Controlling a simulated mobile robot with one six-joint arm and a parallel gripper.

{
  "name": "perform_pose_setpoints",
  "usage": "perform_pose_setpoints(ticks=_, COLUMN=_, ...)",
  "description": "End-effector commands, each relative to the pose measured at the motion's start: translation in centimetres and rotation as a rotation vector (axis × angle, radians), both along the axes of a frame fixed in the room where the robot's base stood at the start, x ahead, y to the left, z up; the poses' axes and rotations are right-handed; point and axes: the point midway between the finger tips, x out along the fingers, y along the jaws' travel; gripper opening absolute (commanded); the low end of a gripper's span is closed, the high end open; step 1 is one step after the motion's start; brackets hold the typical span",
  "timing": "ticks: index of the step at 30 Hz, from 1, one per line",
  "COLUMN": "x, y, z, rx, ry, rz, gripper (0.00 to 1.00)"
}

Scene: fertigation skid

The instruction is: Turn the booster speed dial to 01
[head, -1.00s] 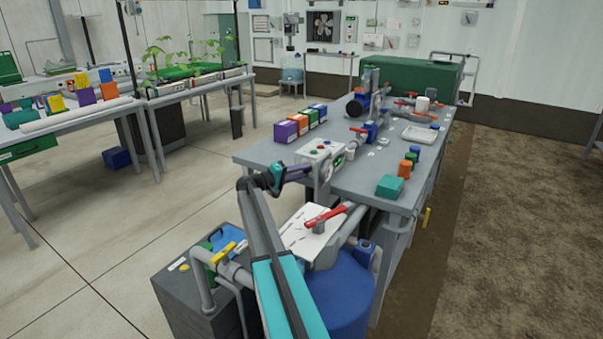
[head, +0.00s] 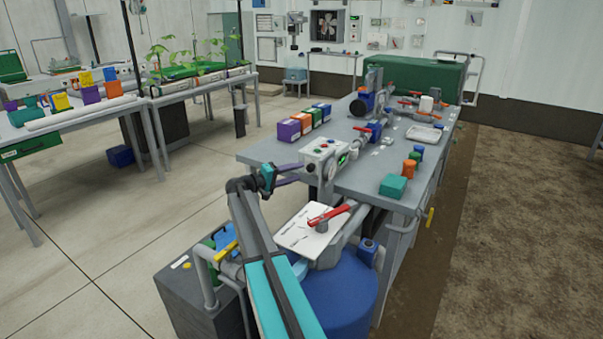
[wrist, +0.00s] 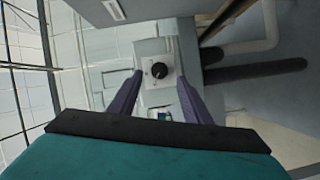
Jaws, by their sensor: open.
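The booster speed dial (wrist: 160,70) shows in the wrist view as a black round knob on a pale square plate, ahead of my gripper. My gripper (wrist: 160,82) is open, with one purple finger on each side of the dial in that view. The fingers look short of the knob, and nothing is between them. In the head view my gripper (head: 303,173) is at the near left edge of the bench, in front of the pale control box (head: 323,152) with a green display. The dial's scale is too small to read.
A grey bench (head: 360,180) carries pipework, a row of coloured boxes (head: 300,122) and a teal box (head: 393,185). A red-handled valve (head: 328,214) and a white sheet (head: 305,237) lie close to my arm, above a blue barrel (head: 340,295).

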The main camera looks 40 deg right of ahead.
Motion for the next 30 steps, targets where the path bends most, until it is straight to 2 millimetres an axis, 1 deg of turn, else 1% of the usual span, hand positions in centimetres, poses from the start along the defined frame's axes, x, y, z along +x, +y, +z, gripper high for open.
perform_pose_setpoints(ticks=1, x=0.1, y=1.0, z=0.0, rx=0.000, ry=0.000, rz=0.002, gripper=0.44)
perform_pose_setpoints(ticks=9, x=0.8, y=5.3, z=0.4, rx=-0.001, ry=0.000, rz=0.002, gripper=0.44)
perform_pose_setpoints(ticks=15, x=1.2, y=7.6, z=0.6, rx=0.000, ry=0.000, rz=0.001, gripper=0.44)
perform_pose_setpoints(ticks=21, x=1.3, y=8.4, z=0.6, rx=0.000, ry=0.000, rz=0.000, gripper=0.44)
perform_pose_setpoints(ticks=30, x=1.3, y=8.5, z=0.7, rx=0.000, ry=0.000, rz=0.000, gripper=0.44)
